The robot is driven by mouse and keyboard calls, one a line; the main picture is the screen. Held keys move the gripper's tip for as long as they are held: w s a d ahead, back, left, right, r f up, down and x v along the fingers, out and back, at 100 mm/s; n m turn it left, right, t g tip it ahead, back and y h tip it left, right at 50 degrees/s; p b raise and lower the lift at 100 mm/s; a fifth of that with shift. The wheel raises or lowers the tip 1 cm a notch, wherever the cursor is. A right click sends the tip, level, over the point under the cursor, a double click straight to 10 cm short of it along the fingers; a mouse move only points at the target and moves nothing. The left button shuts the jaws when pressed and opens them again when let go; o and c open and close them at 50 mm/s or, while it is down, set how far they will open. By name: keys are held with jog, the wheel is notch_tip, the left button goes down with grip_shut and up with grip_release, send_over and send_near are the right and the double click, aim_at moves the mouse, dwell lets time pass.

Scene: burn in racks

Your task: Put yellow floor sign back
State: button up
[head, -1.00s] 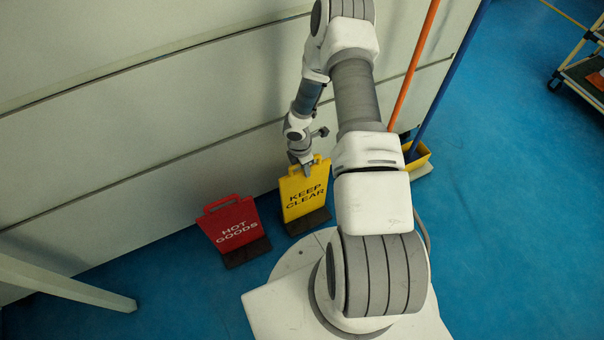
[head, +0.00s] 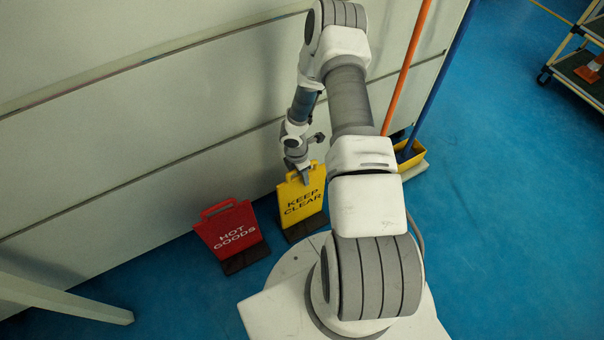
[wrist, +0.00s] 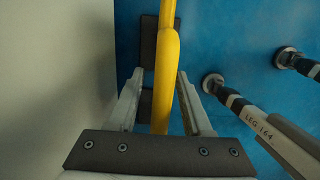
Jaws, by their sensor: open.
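The yellow floor sign (head: 302,199), lettered KEEP CLEAR, stands upright on a dark base on the blue floor beside the pale panelled wall. My gripper (head: 303,177) is at the top of the sign, by its handle. In the wrist view the yellow handle (wrist: 168,80) runs between the two open fingers of my gripper (wrist: 160,100), with gaps on both sides. The sign's dark base (wrist: 149,45) shows below on the floor.
A red HOT GOODS sign (head: 229,232) stands just left of the yellow one. A pale slanted leg (head: 70,301) is at lower left. A cart (head: 580,75) is far right; open blue floor lies between.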

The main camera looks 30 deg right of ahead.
jog(key=r+p, duration=0.1)
jog(key=r, duration=0.3)
jog(key=a+r+p, duration=0.1)
jog(key=r+p, duration=0.1)
jog(key=r, duration=0.2)
jog(key=r+p, duration=0.2)
jog(key=r, duration=0.2)
jog(key=shift+a+r, duration=0.15)
jog(key=shift+a, duration=0.05)
notch_tip(320, 180, up, 31)
jog(key=s+m+t+h, duration=0.1)
jog(key=m+t+h, duration=0.15)
jog(key=m, duration=0.65)
jog(key=s+a+r+m+t+y, duration=0.1)
jog(key=s+a+r+m+y, duration=0.1)
jog(key=s+a+r+m, duration=0.2)
jog(key=s+a+r+m+t+y, duration=0.2)
jog(key=s+a+r+m, duration=0.3)
jog(key=s+r, duration=0.6)
jog(key=s+a, duration=0.2)
jog(key=shift+s, duration=0.3)
notch_tip(320, 180, up, 21)
jog(key=p, duration=2)
jog(key=shift+p, duration=0.35)
